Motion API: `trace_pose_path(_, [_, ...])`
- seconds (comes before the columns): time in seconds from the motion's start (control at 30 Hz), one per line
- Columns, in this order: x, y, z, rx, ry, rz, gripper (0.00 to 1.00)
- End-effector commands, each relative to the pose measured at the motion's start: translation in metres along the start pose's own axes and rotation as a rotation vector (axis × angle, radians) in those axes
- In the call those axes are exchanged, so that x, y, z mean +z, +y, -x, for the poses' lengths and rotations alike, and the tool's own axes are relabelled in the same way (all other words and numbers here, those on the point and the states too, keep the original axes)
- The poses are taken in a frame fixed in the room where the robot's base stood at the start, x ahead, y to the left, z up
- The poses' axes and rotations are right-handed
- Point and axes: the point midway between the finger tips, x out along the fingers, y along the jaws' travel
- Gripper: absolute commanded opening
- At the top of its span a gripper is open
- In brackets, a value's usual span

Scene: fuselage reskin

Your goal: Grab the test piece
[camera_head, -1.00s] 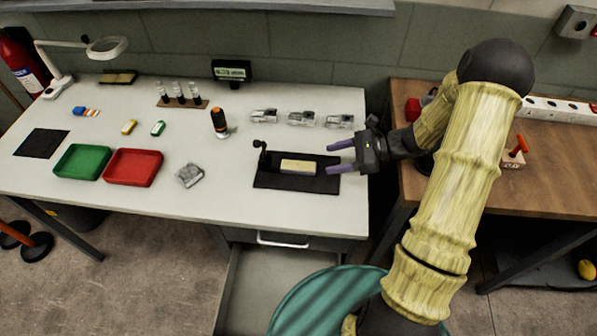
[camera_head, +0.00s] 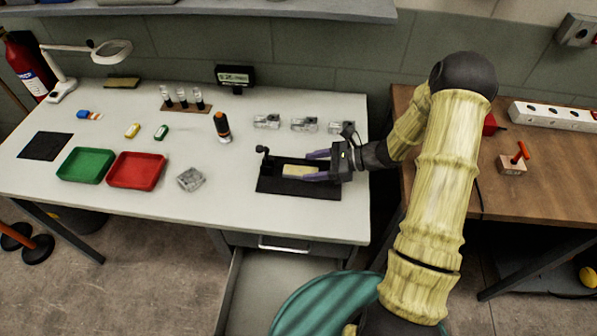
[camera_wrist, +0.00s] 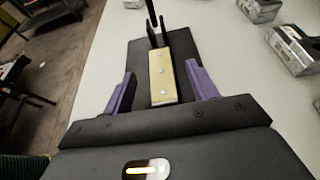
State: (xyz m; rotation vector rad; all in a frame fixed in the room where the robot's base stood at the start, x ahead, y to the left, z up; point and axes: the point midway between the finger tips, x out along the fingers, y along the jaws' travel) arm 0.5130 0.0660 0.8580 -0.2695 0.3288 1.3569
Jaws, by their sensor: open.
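The test piece (camera_head: 298,170) is a pale yellow-tan rectangular block lying on a black plate (camera_head: 268,184) on the white bench. In the wrist view the test piece (camera_wrist: 162,76) shows small round marks along its top, and its far end meets a dark upright fixture (camera_wrist: 157,38). My gripper (camera_head: 312,166) is open, its purple fingers pointing left over the plate. In the wrist view the fingers (camera_wrist: 162,90) stand on either side of the block's near part, with a gap on each side. I cannot tell their exact height.
Several clear-and-grey parts (camera_head: 304,125) lie behind the plate. An orange-and-black tool (camera_head: 221,125), a grey block (camera_head: 191,179), a red tray (camera_head: 137,171) and a green tray (camera_head: 85,165) are to the left. An open drawer (camera_head: 275,290) sits below.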

Motion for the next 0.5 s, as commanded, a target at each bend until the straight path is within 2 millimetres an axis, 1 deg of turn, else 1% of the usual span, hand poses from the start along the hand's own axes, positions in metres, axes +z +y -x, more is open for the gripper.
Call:
trace_pose_path(0.27, [-0.001,0.0,0.0,-0.001,0.001,0.0,0.58])
trace_pose_path(0.37, [-0.001,0.001,-0.008,0.003,0.0,0.001,0.58])
trace_pose_path(0.5, [-0.004,0.003,-0.028,0.007,0.001,0.0,0.58])
